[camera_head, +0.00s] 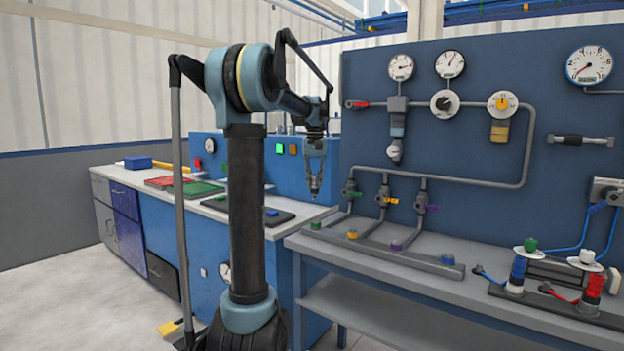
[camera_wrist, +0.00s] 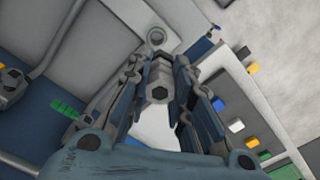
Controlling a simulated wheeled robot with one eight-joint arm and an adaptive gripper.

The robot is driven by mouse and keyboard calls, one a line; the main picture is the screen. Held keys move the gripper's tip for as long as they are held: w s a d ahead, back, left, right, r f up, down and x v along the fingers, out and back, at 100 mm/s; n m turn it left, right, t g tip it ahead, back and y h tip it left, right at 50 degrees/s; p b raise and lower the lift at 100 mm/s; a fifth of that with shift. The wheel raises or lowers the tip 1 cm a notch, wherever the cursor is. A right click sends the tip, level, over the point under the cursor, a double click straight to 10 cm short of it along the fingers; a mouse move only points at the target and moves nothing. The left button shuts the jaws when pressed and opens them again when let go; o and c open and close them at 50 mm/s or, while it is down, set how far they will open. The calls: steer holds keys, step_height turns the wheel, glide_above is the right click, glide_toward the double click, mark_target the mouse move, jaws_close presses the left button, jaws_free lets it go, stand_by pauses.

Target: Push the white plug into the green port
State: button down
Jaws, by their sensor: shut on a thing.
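My gripper (camera_head: 315,190) hangs with its fingers pointing down, above the gap between the left counter and the pipe bench. In the wrist view my gripper (camera_wrist: 158,85) is shut on a pale grey, hexagonal-looking piece (camera_wrist: 158,93). A white patch shows just below it between the fingers; I cannot tell if it is part of the held piece. Green parts show on the bench: a green end piece (camera_head: 315,225) on the front rail and a green valve handle (camera_head: 350,194). Which one is the port is unclear.
The blue pipe panel (camera_head: 450,150) with gauges stands behind the bench (camera_head: 400,275). Red and blue hose fittings with white collars (camera_head: 587,257) stand at the bench's right. A black board (camera_head: 287,217) and red and green trays (camera_head: 195,188) lie on the left counter.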

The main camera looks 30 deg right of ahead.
mark_target(316, 188)
steer(key=f, duration=0.5)
steer(key=shift+s+d+f, duration=0.15)
steer(key=shift+d+f, duration=0.1)
steer(key=shift+f, duration=1.2)
steer(key=shift+f, duration=1.55)
stand_by(0.4)
steer(key=c, duration=1.4)
jaws_free()
steer(key=shift+o, duration=0.2)
